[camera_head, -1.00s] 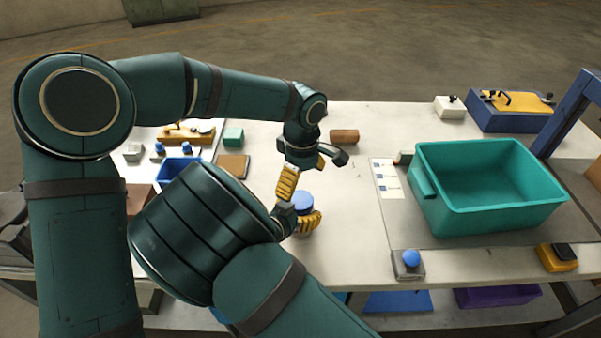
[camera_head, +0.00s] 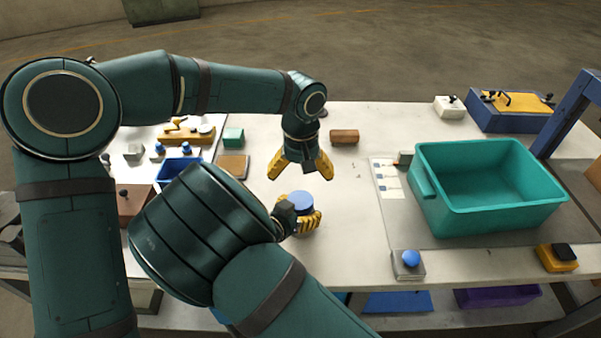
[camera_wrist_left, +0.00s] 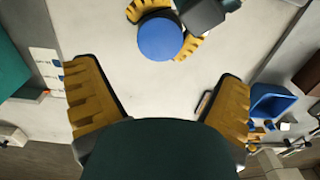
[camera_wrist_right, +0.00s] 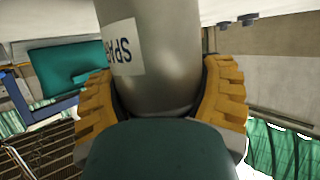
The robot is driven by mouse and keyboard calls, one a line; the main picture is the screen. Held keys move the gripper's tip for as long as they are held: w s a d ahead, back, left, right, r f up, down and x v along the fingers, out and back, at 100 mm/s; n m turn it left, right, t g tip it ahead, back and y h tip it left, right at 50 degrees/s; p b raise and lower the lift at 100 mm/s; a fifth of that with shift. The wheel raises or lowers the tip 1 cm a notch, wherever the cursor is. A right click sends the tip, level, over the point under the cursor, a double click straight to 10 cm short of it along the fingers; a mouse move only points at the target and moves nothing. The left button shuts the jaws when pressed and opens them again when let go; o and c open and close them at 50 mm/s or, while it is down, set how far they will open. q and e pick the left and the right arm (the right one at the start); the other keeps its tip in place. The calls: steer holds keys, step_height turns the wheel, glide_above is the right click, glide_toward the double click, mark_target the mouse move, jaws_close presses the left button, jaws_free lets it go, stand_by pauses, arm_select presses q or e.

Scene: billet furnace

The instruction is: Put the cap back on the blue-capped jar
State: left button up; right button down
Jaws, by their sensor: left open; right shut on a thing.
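The jar (camera_wrist_right: 150,60) is a grey metal cylinder with a white label, clasped between the yellow fingers of my right gripper (camera_head: 306,222). The right gripper's fingers also show in the right wrist view (camera_wrist_right: 160,88). The blue cap (camera_head: 302,199) is on top of the jar, and it shows as a blue disc in the left wrist view (camera_wrist_left: 160,39). I cannot tell how firmly it is seated. My left gripper (camera_head: 300,174) is open and empty, just behind and above the cap, apart from it. Its spread fingers show in the left wrist view (camera_wrist_left: 160,82).
A teal bin (camera_head: 490,216) stands at the right. A wooden block (camera_head: 344,136) lies behind the left gripper. A blue tray (camera_head: 178,170) and several small items are at the left. A blue ball on a small block (camera_head: 409,263) is near the front edge. The table's middle is clear.

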mark_target(300, 199)
arm_select(q)
steer(key=shift+f, duration=4)
steer(key=shift+s, duration=0.1)
steer(key=c, duration=1.3)
steer(key=shift+c, duration=0.2)
steer(key=m, duration=1.3)
